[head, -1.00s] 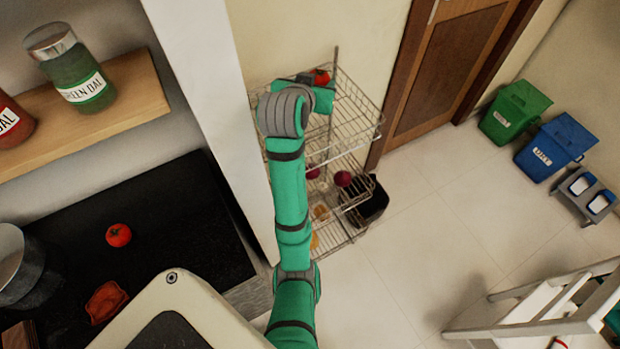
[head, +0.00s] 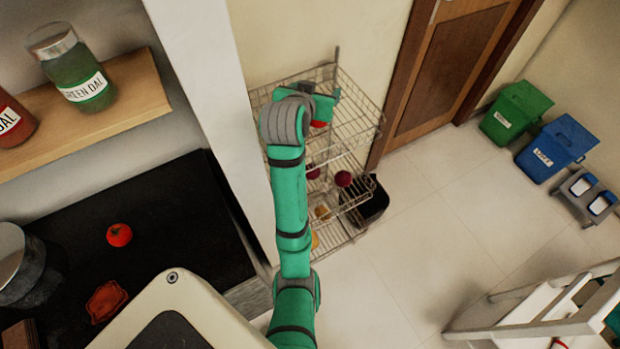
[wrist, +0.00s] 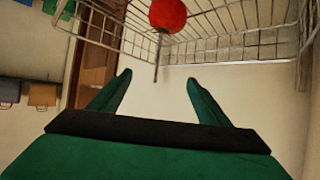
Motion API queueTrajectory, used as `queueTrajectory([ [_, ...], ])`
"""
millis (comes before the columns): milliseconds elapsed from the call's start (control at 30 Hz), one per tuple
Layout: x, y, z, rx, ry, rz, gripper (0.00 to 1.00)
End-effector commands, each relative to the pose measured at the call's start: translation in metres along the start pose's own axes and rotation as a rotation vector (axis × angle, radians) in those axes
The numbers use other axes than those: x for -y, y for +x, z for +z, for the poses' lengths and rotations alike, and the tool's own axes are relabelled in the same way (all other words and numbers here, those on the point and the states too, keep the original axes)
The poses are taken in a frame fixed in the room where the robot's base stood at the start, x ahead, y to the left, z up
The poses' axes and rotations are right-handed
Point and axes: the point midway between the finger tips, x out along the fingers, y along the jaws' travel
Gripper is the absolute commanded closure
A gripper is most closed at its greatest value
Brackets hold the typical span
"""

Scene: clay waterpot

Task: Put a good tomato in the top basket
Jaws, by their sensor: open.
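A red tomato (head: 318,124) shows at the top basket (head: 358,105) of the wire rack, partly hidden by my arm. In the wrist view the tomato (wrist: 167,14) is beyond my fingertips, apart from them, against the basket's wires. My gripper (head: 324,98) is over the top basket; its fingers (wrist: 158,79) are spread with nothing between them. Another whole red tomato (head: 119,235) is on the black counter. A flattened, dark red tomato-like item (head: 106,301) lies near it.
Lower baskets hold dark red round items (head: 343,179) and yellowish ones. A black bin (head: 373,205) stands beside the rack. A wall edge (head: 215,100) is left of my arm. A door (head: 447,65), green bin (head: 516,110) and blue bin (head: 556,147) are right. Open floor lies between.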

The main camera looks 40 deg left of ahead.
Motion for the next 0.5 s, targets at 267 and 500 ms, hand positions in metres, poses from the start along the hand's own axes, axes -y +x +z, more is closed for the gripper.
queueTrajectory([
  [267,0.0,-0.031,-0.001,-0.004,0.0,-0.001,0.3],
  [500,0.0,-0.077,-0.001,-0.005,0.0,-0.001,0.3],
])
